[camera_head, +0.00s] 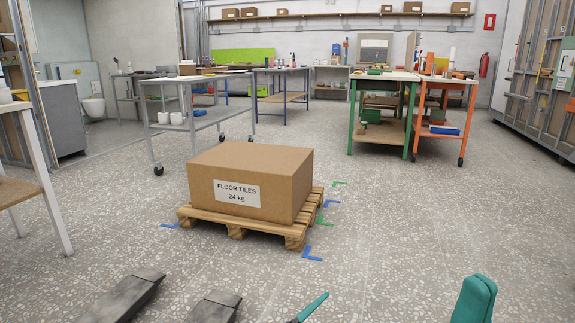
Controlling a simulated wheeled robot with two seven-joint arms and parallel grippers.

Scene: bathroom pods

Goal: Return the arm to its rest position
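My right gripper (402,287) shows at the bottom edge as two teal fingers set wide apart, with bare floor between them. It is open and empty. My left gripper (187,286) shows at the bottom left as two dark grey fingers with a gap between them. It is open, and nothing shows between its fingers. The arms behind both grippers are out of the picture. A cardboard box (250,182) labelled "FLOOR TILES 24 kg" rests on a wooden pallet (236,229) ahead, apart from both grippers.
Blue tape (312,254) and green tape (321,220) mark the floor around the pallet. A white-legged table (42,175) stands at the left. A wheeled grey table (196,112), a green-legged bench (382,110) and an orange trolley (441,110) stand farther back. The floor at right is clear.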

